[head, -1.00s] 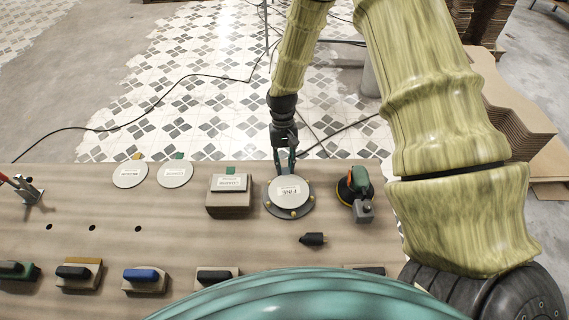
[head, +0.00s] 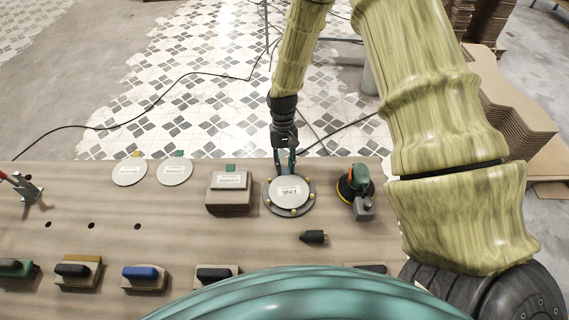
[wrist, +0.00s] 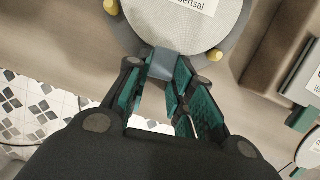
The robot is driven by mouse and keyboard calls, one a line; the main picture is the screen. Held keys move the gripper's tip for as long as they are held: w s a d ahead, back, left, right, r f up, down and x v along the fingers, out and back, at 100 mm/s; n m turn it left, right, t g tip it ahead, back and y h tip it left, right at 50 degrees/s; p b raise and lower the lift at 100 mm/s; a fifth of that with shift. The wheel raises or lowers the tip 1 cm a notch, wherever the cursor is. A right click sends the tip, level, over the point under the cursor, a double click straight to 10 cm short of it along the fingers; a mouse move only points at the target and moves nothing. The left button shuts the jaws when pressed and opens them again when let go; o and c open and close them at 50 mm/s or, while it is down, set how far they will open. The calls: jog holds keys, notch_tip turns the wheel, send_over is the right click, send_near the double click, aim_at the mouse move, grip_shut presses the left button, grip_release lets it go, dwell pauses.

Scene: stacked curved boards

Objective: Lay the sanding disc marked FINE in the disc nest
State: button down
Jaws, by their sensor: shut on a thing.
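The FINE sanding disc (head: 289,187) is a pale grey round plate with a white label. It lies over the disc nest (head: 292,214), a dark round plate with yellow pegs around its rim. In the wrist view, the disc (wrist: 178,32) sits between two visible pegs, with the nest (wrist: 238,48) showing beyond its edge. My gripper (head: 285,168) is at the disc's far side. In the wrist view, my gripper (wrist: 166,74) is shut on the disc's blue-grey tab. I cannot tell whether the disc touches the nest floor.
Two other labelled discs, one with a yellow tab (head: 129,173) and one with a green tab (head: 175,172), lie left. A block with a labelled plate (head: 230,184) stands left of the nest. An orange-green sander (head: 358,188) is close right; a dark plug-like piece (head: 314,237) lies in front.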

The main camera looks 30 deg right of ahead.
jog(key=shift+r, duration=0.1)
jog(key=shift+r+p, duration=0.55)
jog(key=shift+r, duration=0.1)
jog(key=c, duration=1.1)
grip_release()
jog(key=shift+c, duration=0.2)
jog(key=v, duration=1.2)
